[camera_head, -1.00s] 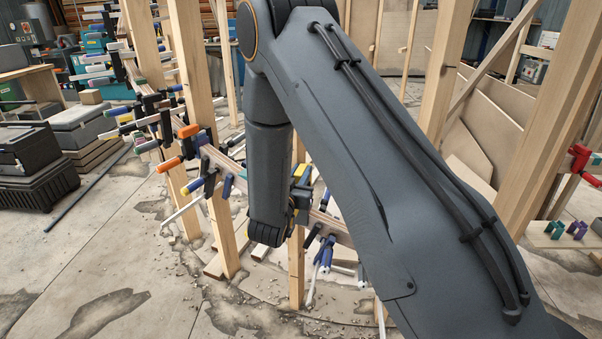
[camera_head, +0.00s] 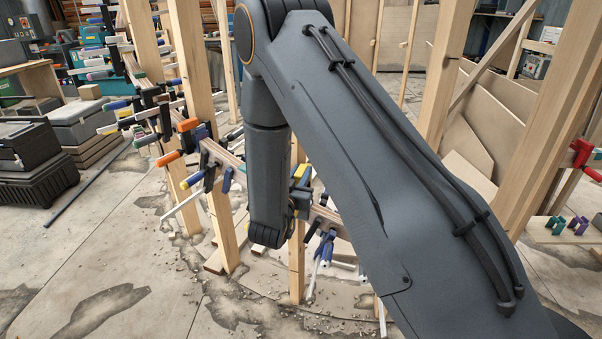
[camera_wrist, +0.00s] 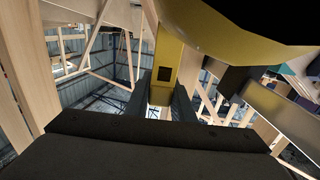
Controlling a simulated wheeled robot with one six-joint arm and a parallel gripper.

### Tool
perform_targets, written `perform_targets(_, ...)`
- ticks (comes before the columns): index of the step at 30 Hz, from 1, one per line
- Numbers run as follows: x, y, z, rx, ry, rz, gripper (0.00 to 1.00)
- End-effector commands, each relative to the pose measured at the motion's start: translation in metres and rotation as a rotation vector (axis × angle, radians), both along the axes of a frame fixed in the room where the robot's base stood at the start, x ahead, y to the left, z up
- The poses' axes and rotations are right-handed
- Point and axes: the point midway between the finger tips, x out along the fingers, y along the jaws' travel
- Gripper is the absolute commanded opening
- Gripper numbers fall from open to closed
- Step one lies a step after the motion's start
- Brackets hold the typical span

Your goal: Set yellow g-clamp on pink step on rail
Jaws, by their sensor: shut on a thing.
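My gripper (camera_wrist: 160,100) is shut on the yellow g-clamp (camera_wrist: 166,60), whose yellow body rises between the two dark fingers in the wrist view. A small yellow part of it (camera_head: 301,172) shows beside my wrist in the head view, but most of it is hidden by my arm. The curved laminated rail (camera_head: 223,155) runs between wooden posts and passes behind my wrist. Part of the rail, or a similar beam, shows at the right of the wrist view (camera_wrist: 275,108). I cannot make out a pink step on the rail. I cannot tell whether the clamp touches the rail.
Several clamps with orange and blue handles (camera_head: 168,158) sit on the rail left of my wrist. More blue-handled clamps (camera_head: 325,247) hang just right of it. An upright wooden post (camera_head: 297,270) stands beside my wrist. The concrete floor (camera_head: 110,240) at lower left is open.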

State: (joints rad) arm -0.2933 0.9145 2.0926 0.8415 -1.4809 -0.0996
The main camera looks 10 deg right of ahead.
Motion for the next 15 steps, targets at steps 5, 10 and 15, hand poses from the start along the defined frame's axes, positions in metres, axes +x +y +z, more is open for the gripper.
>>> perform_targets(5, 0.0004, 0.0000, 0.0008, -0.001, -0.003, 0.000, 0.00)
perform_targets(10, 0.0004, 0.0000, -0.0001, 0.000, -0.002, 0.000, 0.00)
perform_targets(15, 0.0006, 0.0000, -0.0048, 0.000, -0.002, 0.000, 0.00)
